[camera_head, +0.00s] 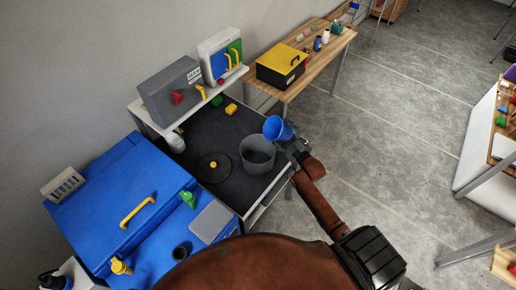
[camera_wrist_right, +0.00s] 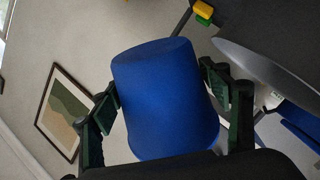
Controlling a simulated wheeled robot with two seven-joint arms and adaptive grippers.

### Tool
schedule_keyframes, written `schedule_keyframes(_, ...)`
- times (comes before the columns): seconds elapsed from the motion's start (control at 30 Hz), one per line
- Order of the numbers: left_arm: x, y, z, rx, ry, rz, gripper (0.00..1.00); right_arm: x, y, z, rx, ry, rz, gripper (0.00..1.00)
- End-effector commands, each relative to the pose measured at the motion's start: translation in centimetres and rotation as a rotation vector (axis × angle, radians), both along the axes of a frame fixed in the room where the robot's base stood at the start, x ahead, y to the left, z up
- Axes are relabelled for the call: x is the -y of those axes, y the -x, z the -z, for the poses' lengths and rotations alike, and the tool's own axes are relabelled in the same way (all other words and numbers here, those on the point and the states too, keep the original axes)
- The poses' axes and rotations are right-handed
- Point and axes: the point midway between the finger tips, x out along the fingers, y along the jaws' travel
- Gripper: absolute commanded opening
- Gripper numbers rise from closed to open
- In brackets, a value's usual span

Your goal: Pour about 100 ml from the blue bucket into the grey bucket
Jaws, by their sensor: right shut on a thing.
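The blue bucket (camera_head: 277,129) is in my right gripper (camera_head: 296,146), above and just right of the grey bucket's rim in the head view. It is tilted, with its opening turned toward the left. In the right wrist view the blue bucket (camera_wrist_right: 165,95) fills the middle, between the two dark green fingers of my right gripper (camera_wrist_right: 165,105). The grey bucket (camera_head: 257,155) stands upright on the black mat, and its inside looks dark grey. It also shows in part in the right wrist view (camera_wrist_right: 255,72). I cannot see any water. My left gripper is not in view.
The black surface (camera_head: 206,131) holds a dark round disc (camera_head: 214,168) with a yellow knob, left of the grey bucket. A blue machine (camera_head: 120,195) stands at the left. A shelf behind carries grey and white boxes. Open floor lies to the right.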

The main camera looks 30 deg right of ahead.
Motion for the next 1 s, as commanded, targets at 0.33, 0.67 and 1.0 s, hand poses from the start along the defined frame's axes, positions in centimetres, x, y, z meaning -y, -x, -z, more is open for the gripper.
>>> schedule_keyframes(0.33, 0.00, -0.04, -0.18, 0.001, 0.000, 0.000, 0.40, -0.06, -0.05, -0.59, -0.005, 0.051, -0.001, 0.37)
schedule_keyframes(0.67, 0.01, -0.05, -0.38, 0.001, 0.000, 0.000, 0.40, -0.08, -0.06, -1.14, -0.012, 0.109, 0.000, 0.37)
schedule_keyframes(1.0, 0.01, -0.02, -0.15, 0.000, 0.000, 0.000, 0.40, -0.12, -0.05, -1.03, -0.018, 0.145, 0.000, 0.37)
